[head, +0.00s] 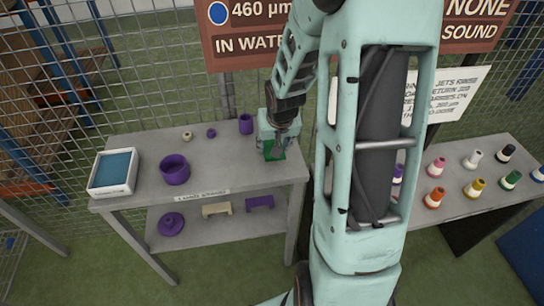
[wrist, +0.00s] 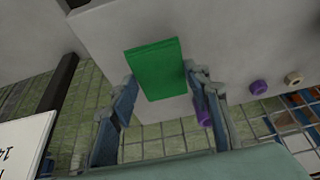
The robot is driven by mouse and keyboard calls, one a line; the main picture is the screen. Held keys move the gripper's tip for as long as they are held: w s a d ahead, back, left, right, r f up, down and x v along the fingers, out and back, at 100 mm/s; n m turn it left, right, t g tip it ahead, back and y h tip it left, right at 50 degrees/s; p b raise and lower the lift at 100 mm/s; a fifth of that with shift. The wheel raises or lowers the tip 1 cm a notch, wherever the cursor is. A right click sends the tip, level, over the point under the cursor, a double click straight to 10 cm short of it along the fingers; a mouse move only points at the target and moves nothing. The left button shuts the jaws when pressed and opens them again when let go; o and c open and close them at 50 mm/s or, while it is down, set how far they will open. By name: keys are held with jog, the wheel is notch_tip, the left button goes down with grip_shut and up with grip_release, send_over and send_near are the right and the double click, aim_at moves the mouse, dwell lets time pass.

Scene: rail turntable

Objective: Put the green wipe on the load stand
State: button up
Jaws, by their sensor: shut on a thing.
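The green wipe (head: 273,154) is in my gripper (head: 273,148) at the right end of the grey load stand (head: 230,172). In the wrist view the wipe (wrist: 155,66) is a flat green rectangle between the two fingers of my gripper (wrist: 159,78), which are shut on it. The grey top of the stand (wrist: 225,40) lies behind the wipe there. I cannot tell whether the wipe touches the top or is held just above it.
A white tray with a blue inside (head: 114,172), a purple bowl (head: 174,169) and a purple cup (head: 246,123) stand on the load stand. Purple and beige parts lie on its lower shelf (head: 190,222). A second table (head: 460,210) with several coloured bottles is at right.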

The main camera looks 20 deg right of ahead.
jog(key=shift+w+f, duration=0.2)
jog(key=shift+f, duration=0.1)
jog(key=f+b, duration=0.3)
jog(key=shift+w+a+f, duration=0.15)
jog(key=shift+w, duration=0.05)
jog(key=shift+f+b, duration=0.1)
jog(key=shift+b, duration=0.2)
jog(key=shift+f, duration=0.15)
jog(key=o, duration=1)
jog(key=shift+o, duration=0.2)
jog(key=shift+r, duration=0.25)
jog(key=shift+r, duration=0.25)
jog(key=p+v, duration=0.3)
jog(key=v, duration=0.8)
jog(key=shift+s+r, duration=0.2)
jog(key=shift+s, duration=0.05)
